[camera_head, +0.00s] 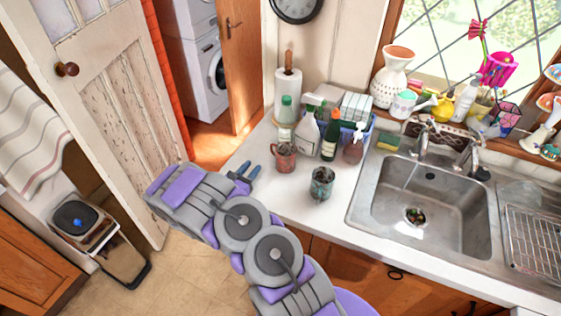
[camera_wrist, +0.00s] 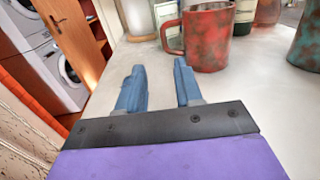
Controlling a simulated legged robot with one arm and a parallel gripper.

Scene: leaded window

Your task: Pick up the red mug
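The red mug (camera_head: 285,157) stands upright on the white counter (camera_head: 262,205), in front of the bottles. It has a worn, mottled red surface. In the wrist view the red mug (camera_wrist: 207,40) is at the upper middle, with its handle on the left side. My gripper (camera_head: 245,171) is at the counter's left edge, to the left of the mug and apart from it. In the wrist view my gripper (camera_wrist: 158,72) shows two blue fingers spread apart with nothing between them. The mug stands beyond the right fingertip.
A teal and brown mug (camera_head: 321,184) stands to the right of the red mug. Several bottles, including a dark green one (camera_head: 330,135), stand close behind. The sink (camera_head: 425,200) is farther right. The counter in front of the mugs is clear.

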